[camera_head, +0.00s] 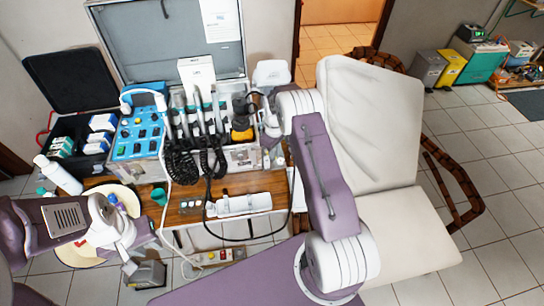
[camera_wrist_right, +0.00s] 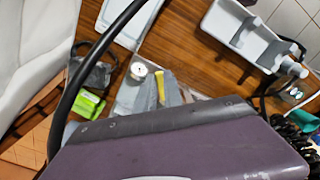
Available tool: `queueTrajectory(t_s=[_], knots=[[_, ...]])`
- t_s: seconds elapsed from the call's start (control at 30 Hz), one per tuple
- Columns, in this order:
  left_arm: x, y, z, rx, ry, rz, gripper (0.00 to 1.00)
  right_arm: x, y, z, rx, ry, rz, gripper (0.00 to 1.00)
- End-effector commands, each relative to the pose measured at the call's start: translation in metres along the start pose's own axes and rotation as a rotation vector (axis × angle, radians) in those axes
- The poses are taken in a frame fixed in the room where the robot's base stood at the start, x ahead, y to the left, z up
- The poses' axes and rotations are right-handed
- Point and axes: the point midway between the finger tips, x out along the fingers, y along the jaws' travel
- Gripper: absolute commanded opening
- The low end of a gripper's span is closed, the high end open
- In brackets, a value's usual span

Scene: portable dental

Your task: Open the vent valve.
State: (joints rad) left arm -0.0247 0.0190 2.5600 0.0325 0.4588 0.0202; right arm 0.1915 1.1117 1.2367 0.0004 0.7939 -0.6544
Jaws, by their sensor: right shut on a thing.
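My right arm reaches from the bottom right past the chair to the right end of the dental unit (camera_head: 240,155). My right gripper (camera_head: 272,130) points down there; its tips are small and partly hidden. In the right wrist view the large purple housing covers the bottom. Beyond it, grey finger-like pieces sit on both sides of a narrow yellow piece (camera_wrist_right: 160,86), which seems to be the vent valve's handle. A round white-faced gauge (camera_wrist_right: 138,70) is beside it. My left gripper (camera_head: 130,266) hangs at the lower left, away from the unit; its jaw gap is unclear.
A white tray (camera_head: 242,204) lies on the wooden table (camera_head: 185,211). Black coiled hoses (camera_head: 181,166) hang at the unit's front. A cream dental chair (camera_head: 370,120) stands close on the right. A black cable (camera_wrist_right: 78,85) crosses near the right wrist. A power strip (camera_head: 215,257) is on the floor.

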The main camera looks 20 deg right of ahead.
Motion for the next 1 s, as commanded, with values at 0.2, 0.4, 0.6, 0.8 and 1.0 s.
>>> queueTrajectory(t_s=[0.2, 0.4, 0.6, 0.8, 1.0], knots=[[0.009, 0.000, 0.001, 0.000, 0.000, 0.000, 0.29, 0.001, 0.009, -0.001, -0.203, 0.001, 0.002, 0.00], [0.014, 0.000, 0.001, 0.000, 0.000, 0.000, 0.29, 0.001, 0.016, -0.003, -0.378, 0.001, 0.002, 0.00], [0.018, 0.000, 0.002, 0.000, 0.000, 0.000, 0.29, 0.000, 0.021, -0.006, -0.521, 0.001, 0.002, 0.00], [0.020, 0.000, 0.002, 0.000, 0.000, 0.000, 0.29, 0.000, 0.024, -0.008, -0.621, 0.001, 0.003, 0.00], [0.021, 0.000, 0.002, 0.000, 0.000, 0.000, 0.29, -0.001, 0.026, -0.009, -0.675, 0.002, 0.004, 0.00]])
